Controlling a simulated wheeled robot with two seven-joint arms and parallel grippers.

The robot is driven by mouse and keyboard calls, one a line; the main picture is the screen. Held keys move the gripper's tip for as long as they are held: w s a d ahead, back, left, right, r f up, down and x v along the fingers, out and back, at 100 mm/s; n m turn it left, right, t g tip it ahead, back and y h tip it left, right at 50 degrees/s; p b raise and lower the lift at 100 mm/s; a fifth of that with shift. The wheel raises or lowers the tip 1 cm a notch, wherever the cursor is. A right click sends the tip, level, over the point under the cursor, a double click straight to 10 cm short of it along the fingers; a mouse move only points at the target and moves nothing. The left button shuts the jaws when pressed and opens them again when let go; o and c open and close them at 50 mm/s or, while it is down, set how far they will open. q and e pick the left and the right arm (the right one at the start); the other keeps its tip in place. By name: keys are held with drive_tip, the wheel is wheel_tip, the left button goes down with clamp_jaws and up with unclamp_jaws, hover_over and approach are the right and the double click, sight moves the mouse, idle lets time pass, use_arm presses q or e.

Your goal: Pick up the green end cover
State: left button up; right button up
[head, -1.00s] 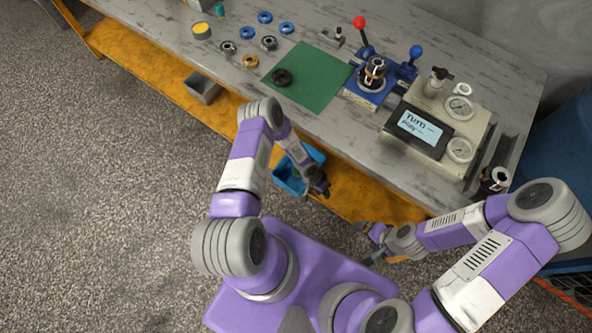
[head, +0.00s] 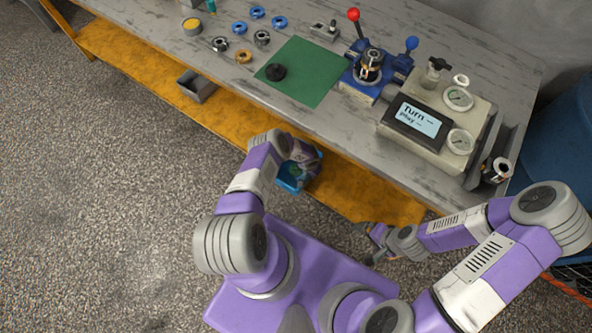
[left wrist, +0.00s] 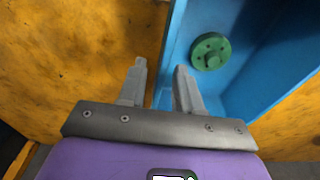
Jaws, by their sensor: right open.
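The green end cover (left wrist: 210,52) is a round disc with a raised centre and lies inside a blue bin (left wrist: 255,95), near its left wall in the left wrist view. My left gripper (left wrist: 160,80) is open and empty. Its fingers appear on either side of the bin's left wall, with the cover ahead and to the right of the right finger. In the head view the blue bin (head: 289,187) is partly hidden by my left arm, and the left fingers cannot be made out. My right gripper (head: 370,243) is open, low in front of the bench, away from the cover.
The bin stands on the orange lower shelf (head: 345,190) under the grey bench top (head: 325,120). A grey bin (head: 197,86) is farther left on the shelf. The bench holds a green mat (head: 305,75) with a black part, a blue fixture and a gauge box (head: 435,120).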

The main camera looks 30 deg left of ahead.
sight(310, 178)
use_arm(q)
drive_tip(key=shift+w+a+f+b, duration=0.1)
drive_tip(key=shift+w+f+b, duration=0.1)
drive_tip(key=shift+f+b, duration=1.2)
drive_tip(key=shift+w+a+f+b, duration=0.1)
drive_tip(key=shift+w+f+b, duration=0.1)
drive_tip(key=shift+f+b, duration=1.1)
drive_tip(key=shift+r, duration=0.1)
clamp_jaws()
